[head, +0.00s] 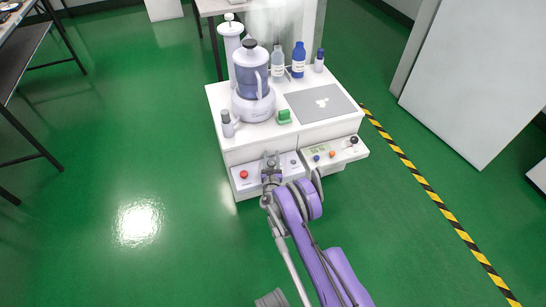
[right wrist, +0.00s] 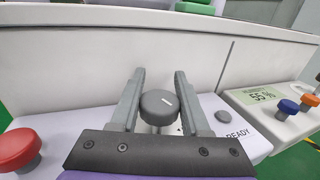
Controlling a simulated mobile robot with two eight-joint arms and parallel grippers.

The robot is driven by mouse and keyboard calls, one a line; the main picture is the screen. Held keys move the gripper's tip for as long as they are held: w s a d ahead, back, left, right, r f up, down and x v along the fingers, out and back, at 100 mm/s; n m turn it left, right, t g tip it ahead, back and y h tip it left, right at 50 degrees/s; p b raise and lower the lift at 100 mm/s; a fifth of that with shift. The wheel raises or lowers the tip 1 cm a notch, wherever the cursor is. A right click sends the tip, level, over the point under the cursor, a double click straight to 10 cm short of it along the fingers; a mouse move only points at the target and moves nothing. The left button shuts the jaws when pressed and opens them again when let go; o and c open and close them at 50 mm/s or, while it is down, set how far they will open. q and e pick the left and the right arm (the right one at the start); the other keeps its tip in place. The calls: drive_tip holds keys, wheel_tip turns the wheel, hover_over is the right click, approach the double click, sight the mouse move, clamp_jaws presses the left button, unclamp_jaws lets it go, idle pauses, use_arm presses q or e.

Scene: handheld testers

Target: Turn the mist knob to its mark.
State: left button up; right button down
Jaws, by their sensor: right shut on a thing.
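My right gripper (head: 271,166) is at the left front panel of the white cabinet. In the right wrist view its two grey fingers (right wrist: 157,104) flank a round grey knob (right wrist: 159,106) and are shut on it. The knob has a short white line on its top face, tilted a little from straight up. No label naming the mist is readable, and the panel just around the knob is mostly hidden by the gripper. My left gripper is not in view.
A red button (right wrist: 18,148) sits left of the knob and a small grey button (right wrist: 228,118) right, by the word READY. The right panel has a display (right wrist: 262,95) reading about 55, a blue knob (right wrist: 287,108) and an orange knob (right wrist: 309,102). Bottles (head: 298,60) stand on the cabinet.

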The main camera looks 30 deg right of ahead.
drive_tip(key=shift+a+n+t+y, duration=0.2)
drive_tip(key=shift+n+t+y, duration=0.45)
drive_tip(key=shift+y, duration=0.35)
drive_tip(key=shift+w+a+n+y, duration=0.1)
drive_tip(key=shift+a+n+y, duration=0.05)
drive_tip(key=shift+n+y, duration=0.4)
drive_tip(key=c, duration=0.7)
unclamp_jaws()
